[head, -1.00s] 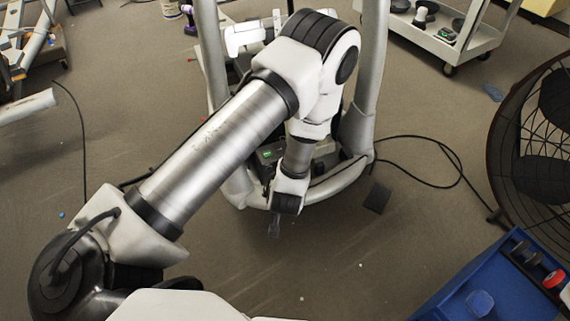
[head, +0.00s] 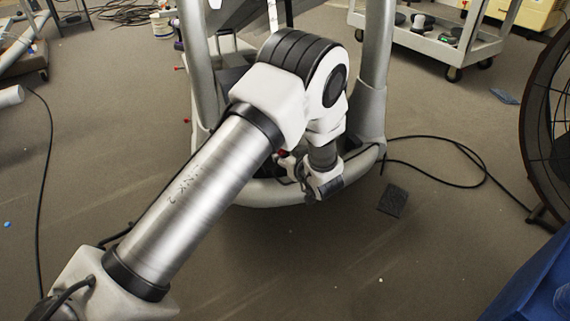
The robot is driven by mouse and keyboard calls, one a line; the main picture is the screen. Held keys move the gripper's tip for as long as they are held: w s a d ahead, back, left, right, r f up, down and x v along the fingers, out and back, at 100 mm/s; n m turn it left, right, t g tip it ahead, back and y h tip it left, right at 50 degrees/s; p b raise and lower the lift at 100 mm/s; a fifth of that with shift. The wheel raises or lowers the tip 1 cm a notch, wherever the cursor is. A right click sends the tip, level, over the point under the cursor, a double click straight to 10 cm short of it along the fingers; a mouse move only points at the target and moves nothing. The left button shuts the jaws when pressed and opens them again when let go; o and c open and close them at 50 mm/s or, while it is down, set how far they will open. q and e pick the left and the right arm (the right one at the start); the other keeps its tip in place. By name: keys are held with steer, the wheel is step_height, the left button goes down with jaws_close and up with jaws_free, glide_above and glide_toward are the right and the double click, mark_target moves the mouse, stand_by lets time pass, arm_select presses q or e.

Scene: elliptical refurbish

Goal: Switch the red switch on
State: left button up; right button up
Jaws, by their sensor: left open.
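The elliptical machine (head: 372,110) stands ahead, with two thick grey posts and a curved base. A small red part (head: 283,153) shows low inside its frame, just left of my left wrist; it may be the red switch, but it is too small to tell its position. My left arm reaches in from the lower left and bends down over the machine's base. My left gripper (head: 309,194) is small and dark at the front of the base, close to the red part and to its right. It is open and seems empty. My arm hides much of the machine's middle. My right gripper is out of view.
A black cable (head: 440,170) and a dark pad (head: 393,200) lie on the floor at right. A large round fan (head: 545,110) stands at the right edge, above a blue bin (head: 535,285). A grey cart (head: 430,40) is at the back right. The front floor is clear.

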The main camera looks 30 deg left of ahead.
arm_select(q)
steer(key=shift+w+a+f, duration=0.3)
steer(key=shift+a+f, duration=0.1)
steer(key=shift+a, duration=0.05)
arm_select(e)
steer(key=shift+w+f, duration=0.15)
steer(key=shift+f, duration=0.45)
arm_select(q)
steer(key=shift+w+a+r, duration=0.1)
steer(key=shift+a, duration=0.05)
jaws_close()
steer(key=shift+y+p, duration=0.4)
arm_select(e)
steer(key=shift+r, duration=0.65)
arm_select(q)
steer(key=shift+f+t+y, duration=0.2)
steer(key=shift+t+y, duration=0.1)
steer(key=shift+t, duration=0.1)
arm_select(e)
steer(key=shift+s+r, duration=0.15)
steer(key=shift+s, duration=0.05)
arm_select(q)
steer(key=shift+f+t+y, duration=0.15)
steer(key=shift+t+y, duration=0.35)
steer(key=shift+y, duration=0.1)
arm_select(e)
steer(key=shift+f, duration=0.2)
